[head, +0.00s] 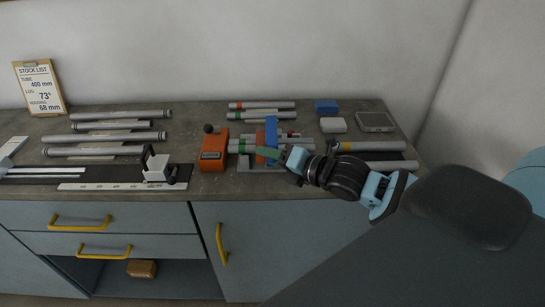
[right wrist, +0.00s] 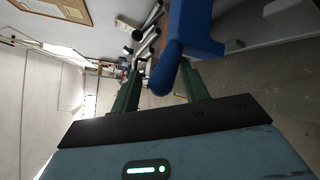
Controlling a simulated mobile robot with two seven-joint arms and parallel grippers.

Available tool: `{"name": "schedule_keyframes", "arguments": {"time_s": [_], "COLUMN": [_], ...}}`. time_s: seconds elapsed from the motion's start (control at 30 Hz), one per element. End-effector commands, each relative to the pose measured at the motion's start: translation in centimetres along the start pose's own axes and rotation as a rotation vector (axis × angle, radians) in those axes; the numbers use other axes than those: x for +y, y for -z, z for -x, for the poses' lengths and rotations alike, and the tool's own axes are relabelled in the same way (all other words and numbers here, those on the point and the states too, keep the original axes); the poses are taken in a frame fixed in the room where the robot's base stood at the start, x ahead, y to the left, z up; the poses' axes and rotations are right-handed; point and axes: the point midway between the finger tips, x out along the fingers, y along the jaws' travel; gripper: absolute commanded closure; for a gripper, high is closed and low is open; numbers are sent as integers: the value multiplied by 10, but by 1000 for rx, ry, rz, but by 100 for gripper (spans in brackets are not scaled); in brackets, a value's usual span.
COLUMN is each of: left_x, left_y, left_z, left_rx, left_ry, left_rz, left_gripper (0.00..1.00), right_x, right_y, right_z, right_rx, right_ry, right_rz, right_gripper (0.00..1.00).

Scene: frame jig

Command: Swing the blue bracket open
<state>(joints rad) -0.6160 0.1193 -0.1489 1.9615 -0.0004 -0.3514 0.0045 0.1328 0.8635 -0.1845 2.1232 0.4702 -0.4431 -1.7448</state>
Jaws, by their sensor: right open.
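The blue bracket (head: 271,130) stands upright on the jig in the middle of the bench in the head view. In the right wrist view the blue bracket (right wrist: 196,28) shows large, with a rounded blue handle (right wrist: 166,78) reaching down between the fingers. My right gripper (head: 272,154) is at the bracket's near side, its green fingers open. In the right wrist view my right gripper (right wrist: 160,82) has a finger on each side of the handle; I cannot tell whether either touches it. The bracket's lower part is partly hidden by the gripper in the head view. My left gripper is not in view.
An orange block (head: 213,150) with a dark knob stands left of the jig. Several grey tubes (head: 105,137) lie at left, behind a white clamp (head: 157,168) on a dark rail. A blue box (head: 326,106), a white box (head: 333,125) and a grey tray (head: 375,122) sit at back right.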

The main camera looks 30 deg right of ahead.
Motion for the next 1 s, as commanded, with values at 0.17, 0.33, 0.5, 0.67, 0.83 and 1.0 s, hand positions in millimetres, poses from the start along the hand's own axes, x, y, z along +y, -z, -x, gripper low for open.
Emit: {"name": "schedule_keyframes", "arguments": {"time_s": [0.17,0.33,0.5,0.67,0.83,1.0], "left_x": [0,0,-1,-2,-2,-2], "left_y": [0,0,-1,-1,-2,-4], "left_z": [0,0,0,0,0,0], "left_rx": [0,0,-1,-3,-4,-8], "left_ry": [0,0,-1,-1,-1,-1], "left_rz": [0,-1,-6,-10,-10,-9], "left_gripper": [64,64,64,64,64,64], "right_x": [0,0,0,0,0,2], "right_y": [0,0,0,0,-1,-5], "right_z": [-1,-1,-1,-1,-1,-5], "right_rx": [0,0,0,0,-1,-2], "right_ry": [1,1,0,0,-1,-2], "right_rz": [0,0,0,1,2,4], "right_gripper": [55,63,85,100,100,100]}}
